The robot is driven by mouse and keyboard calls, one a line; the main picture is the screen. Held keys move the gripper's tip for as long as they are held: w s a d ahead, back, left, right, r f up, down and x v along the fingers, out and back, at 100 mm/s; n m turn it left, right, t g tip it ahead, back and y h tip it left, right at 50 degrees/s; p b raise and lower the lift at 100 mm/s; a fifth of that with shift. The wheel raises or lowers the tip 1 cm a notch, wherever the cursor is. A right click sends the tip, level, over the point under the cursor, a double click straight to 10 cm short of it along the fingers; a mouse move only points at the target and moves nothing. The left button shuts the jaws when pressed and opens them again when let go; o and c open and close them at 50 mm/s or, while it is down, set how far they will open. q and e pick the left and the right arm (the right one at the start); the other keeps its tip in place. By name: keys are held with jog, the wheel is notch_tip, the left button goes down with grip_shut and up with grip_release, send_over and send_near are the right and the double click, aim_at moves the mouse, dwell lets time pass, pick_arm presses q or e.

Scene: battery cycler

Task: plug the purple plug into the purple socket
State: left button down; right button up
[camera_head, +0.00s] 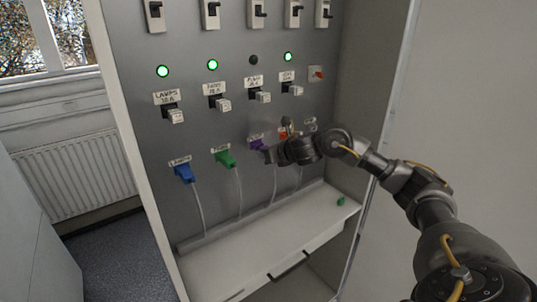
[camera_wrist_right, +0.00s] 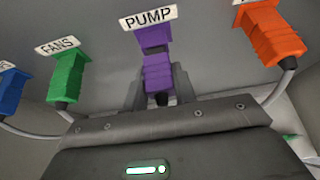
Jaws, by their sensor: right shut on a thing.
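The purple plug (camera_wrist_right: 158,76) is held between the two fingers of my right gripper (camera_wrist_right: 157,88), which is shut on it. The purple socket (camera_wrist_right: 150,40), under the "PUMP" label, is directly above the plug in the wrist view. Plug and socket are nearly in line, with a narrow seam between them; I cannot tell how deep the plug sits. In the head view the purple piece (camera_head: 256,144) shows at the panel, just left of my right gripper (camera_head: 269,153), whose fingers partly hide this area. My left gripper is not in view.
A blue plug (camera_head: 184,172) and a green plug (camera_head: 225,158) sit in sockets to the left. An orange plug (camera_wrist_right: 276,42) is to the right. The third lamp (camera_head: 253,60) is dark; the others glow green. A small green object (camera_head: 341,201) lies on the shelf (camera_head: 262,246).

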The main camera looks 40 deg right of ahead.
jog(key=shift+w, duration=0.65)
jog(key=o, duration=0.8)
jog(key=shift+o, duration=0.2)
jog(key=shift+s, duration=0.1)
jog(key=b+v, duration=0.2)
jog(key=v, duration=0.8)
jog(key=shift+s+r, duration=0.2)
jog(key=shift+s, duration=0.15)
jog(key=shift+a, duration=0.1)
